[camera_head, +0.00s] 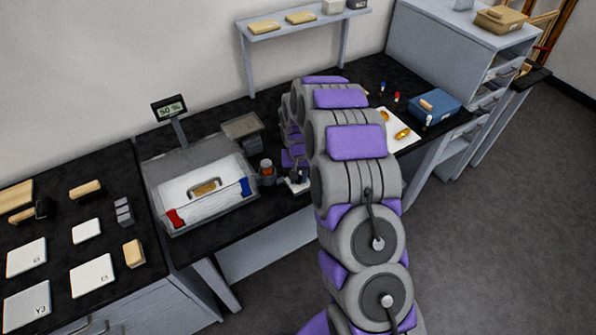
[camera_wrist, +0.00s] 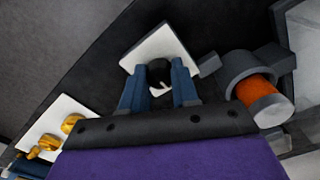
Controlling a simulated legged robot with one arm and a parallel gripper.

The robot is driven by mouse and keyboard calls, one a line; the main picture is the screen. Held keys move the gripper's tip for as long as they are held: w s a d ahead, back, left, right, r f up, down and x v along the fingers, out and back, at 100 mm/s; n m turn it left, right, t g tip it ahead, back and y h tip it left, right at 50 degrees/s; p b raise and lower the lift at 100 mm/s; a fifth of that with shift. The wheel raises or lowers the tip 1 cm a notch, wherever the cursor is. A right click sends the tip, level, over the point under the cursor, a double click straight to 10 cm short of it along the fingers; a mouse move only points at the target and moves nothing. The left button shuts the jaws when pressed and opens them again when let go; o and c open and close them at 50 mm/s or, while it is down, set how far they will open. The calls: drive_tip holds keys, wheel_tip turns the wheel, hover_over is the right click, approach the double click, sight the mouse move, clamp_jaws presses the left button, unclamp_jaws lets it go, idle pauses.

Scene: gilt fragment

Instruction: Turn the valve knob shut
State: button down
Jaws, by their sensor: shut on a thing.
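The valve knob (camera_wrist: 159,70) is a dark round knob with a pale mark on its top. It stands on a white square plate (camera_wrist: 150,48) in the wrist view. My gripper (camera_wrist: 160,84) has its two blue fingers on either side of the knob and is shut on it. In the head view my own arm covers much of this spot; the white plate (camera_head: 299,187) shows just below the end of my arm. The knob's turn angle cannot be told for certain.
A grey holder with an orange-filled jar (camera_wrist: 260,93) stands close to the right of the plate in the wrist view. A clear-sided box (camera_head: 202,184) with a display (camera_head: 170,108) stands left. A white board (camera_head: 402,131) with gold pieces and a blue box (camera_head: 434,105) lie right.

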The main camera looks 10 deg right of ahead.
idle(0.3)
drive_tip(key=c, duration=0.8)
unclamp_jaws()
drive_tip(key=shift+c, duration=0.2)
drive_tip(key=shift+r, duration=0.1)
wheel_tip(320, 180, up, 17)
drive_tip(key=p, duration=0.2)
drive_tip(key=shift+a, duration=0.15)
drive_tip(key=shift+r, duration=0.1)
